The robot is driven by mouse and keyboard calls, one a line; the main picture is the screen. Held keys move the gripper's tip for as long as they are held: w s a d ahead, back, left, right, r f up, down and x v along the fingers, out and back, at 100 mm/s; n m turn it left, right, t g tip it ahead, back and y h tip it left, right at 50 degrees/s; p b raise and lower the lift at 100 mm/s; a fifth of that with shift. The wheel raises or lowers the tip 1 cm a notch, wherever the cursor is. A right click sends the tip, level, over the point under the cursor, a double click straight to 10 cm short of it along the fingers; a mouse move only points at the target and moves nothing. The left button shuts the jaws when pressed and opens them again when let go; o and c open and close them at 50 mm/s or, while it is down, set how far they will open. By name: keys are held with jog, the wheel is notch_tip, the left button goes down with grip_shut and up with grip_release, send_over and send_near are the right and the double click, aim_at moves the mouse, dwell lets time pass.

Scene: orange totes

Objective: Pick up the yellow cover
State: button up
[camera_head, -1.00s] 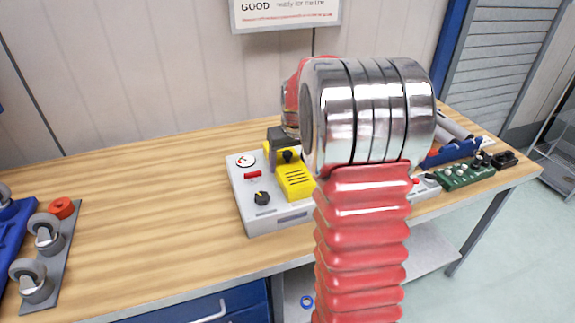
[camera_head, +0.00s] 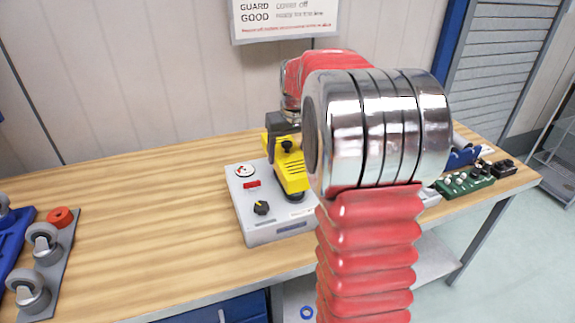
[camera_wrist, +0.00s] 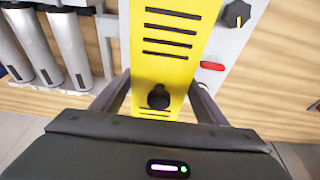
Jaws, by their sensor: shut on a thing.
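The yellow cover (camera_head: 291,172), with dark slots and a black knob, is tilted and raised at its near end over the grey control box (camera_head: 276,231). A dark part of the box shows beneath it. My gripper (camera_head: 284,131) is shut on the cover, at its knob end. In the wrist view the cover (camera_wrist: 168,58) runs up between the two fingers of my gripper (camera_wrist: 157,84), with the knob between them. My arm hides the right side of the box in the head view.
The box carries a gauge, a red switch (camera_head: 251,184) and a black dial (camera_head: 261,208). A caster plate (camera_head: 58,262) lies at the left, a green board (camera_head: 466,182) at the right. Silver cylinders (camera_wrist: 38,45) stand beside the box in the wrist view. The bench's middle left is clear.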

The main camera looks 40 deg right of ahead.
aim_at(288, 143)
jog(key=shift+r, duration=1.55)
